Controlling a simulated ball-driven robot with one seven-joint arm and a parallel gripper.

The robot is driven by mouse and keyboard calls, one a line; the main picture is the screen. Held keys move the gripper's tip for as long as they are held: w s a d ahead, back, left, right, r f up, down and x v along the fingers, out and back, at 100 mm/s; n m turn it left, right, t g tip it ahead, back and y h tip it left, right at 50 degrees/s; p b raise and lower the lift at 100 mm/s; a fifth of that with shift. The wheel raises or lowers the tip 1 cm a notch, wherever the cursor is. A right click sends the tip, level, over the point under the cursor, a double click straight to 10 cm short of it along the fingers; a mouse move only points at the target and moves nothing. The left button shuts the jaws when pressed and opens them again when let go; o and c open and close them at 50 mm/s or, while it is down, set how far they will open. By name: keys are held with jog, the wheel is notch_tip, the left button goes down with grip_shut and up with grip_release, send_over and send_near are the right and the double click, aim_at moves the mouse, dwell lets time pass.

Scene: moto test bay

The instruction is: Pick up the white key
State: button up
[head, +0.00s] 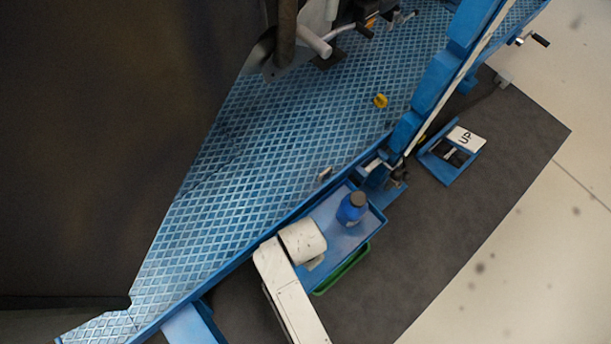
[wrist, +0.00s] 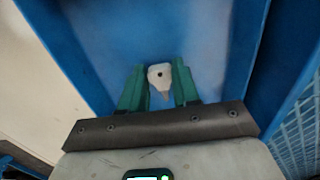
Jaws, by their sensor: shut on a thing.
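The white key (wrist: 160,74) shows a pale rounded head with a dark hole, and a narrower part points down toward my palm. It is between the green fingertips of my gripper (wrist: 161,88), which is shut on it. Blue tray surface (wrist: 150,30) lies behind the key in the wrist view; I cannot tell how far the key is above it. In the head view my white arm reaches over the blue tray (head: 318,222), and its wrist hides the fingers and the key.
A blue bottle with a dark cap (head: 351,210) stands in the tray. A green bin edge (head: 343,270) shows below it. A blue pedal marked UP (head: 455,152) is on the dark mat.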

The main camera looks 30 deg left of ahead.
jog(key=shift+r, duration=0.55)
notch_tip(320, 180, up, 2)
jog(key=shift+r+p, duration=0.25)
jog(key=shift+p, duration=0.6)
jog(key=s+d+r+p, duration=0.2)
jog(key=s+r+p, duration=0.1)
jog(key=s, duration=0.3)
jog(key=s+d+r+p, duration=0.2)
jog(key=s+r+p, duration=0.1)
jog(key=s+r, duration=0.3)
jog(key=shift+s+d+r, duration=0.2)
jog(key=shift+s+d, duration=0.15)
jog(key=shift+s, duration=0.25)
